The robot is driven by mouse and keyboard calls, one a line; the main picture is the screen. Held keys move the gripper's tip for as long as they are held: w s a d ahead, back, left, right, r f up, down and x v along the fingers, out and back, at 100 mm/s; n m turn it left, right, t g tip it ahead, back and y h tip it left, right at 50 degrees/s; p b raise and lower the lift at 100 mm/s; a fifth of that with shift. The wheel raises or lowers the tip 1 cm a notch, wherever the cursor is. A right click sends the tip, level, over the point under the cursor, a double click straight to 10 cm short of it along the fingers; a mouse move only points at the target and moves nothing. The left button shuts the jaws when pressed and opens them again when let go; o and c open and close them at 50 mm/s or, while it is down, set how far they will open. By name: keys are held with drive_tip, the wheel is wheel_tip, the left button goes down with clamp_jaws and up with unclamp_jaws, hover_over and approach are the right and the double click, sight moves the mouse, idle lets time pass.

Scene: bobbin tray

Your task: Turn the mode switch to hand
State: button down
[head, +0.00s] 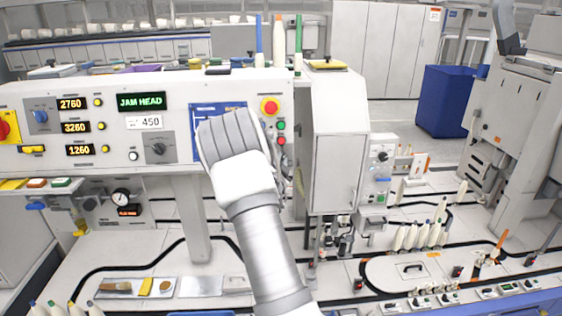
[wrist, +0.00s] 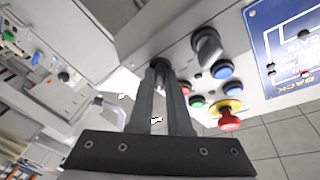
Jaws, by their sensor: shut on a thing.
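My gripper (wrist: 160,68) reaches the front panel of the machine. In the wrist view its two dark fingers are closed around a small dark knob at the panel, mostly hidden between the fingertips; I take it to be the mode switch. Its labels and the way it points cannot be read. In the head view my white hand and forearm cover this part of the panel. Another black knob (wrist: 207,46) stands beside the fingers, apart from them.
Close by are a red stop button (wrist: 229,121) on a yellow base, blue buttons (wrist: 220,69), a green button (wrist: 197,103) and a blue sign (wrist: 285,45). A grey cabinet (head: 338,150) stands right of the panel. A display (head: 141,101) reads JAM HEAD.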

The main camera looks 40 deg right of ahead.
drive_tip(key=shift+f+b, duration=0.15)
drive_tip(key=shift+b, duration=0.2)
drive_tip(key=n+b, duration=0.1)
drive_tip(key=b, duration=0.1)
drive_tip(key=n+t+b, duration=0.1)
drive_tip(key=n+b, duration=0.1)
drive_tip(key=b, duration=0.1)
drive_tip(key=n+b, duration=0.1)
drive_tip(key=b, duration=0.1)
drive_tip(key=shift+s+d+f+n+t+y+b, duration=0.1)
drive_tip(key=shift+f+n+t+y+b, duration=0.2)
drive_tip(key=shift+f+y, duration=0.1)
drive_tip(key=n+t+b, duration=0.1)
drive_tip(key=n+b, duration=0.2)
drive_tip(key=b, duration=0.1)
drive_tip(key=shift+y, duration=0.4)
drive_tip(key=shift+s+d+r+n+t+y+b, duration=0.25)
drive_tip(key=shift+n+y+b, duration=0.95)
drive_tip(key=shift+n, duration=1.25)
drive_tip(key=shift+w+a+r+n+t+y+b, duration=0.15)
drive_tip(key=shift+n+t+y+b, duration=0.35)
drive_tip(key=shift+n+b, duration=1.55)
drive_tip(key=shift+s+d+r+n+t+y+b, duration=0.15)
drive_tip(key=shift+n+y+b, duration=0.85)
drive_tip(key=shift+n, duration=1.9)
drive_tip(key=shift+w+n, duration=0.1)
drive_tip(key=shift+n, duration=0.2)
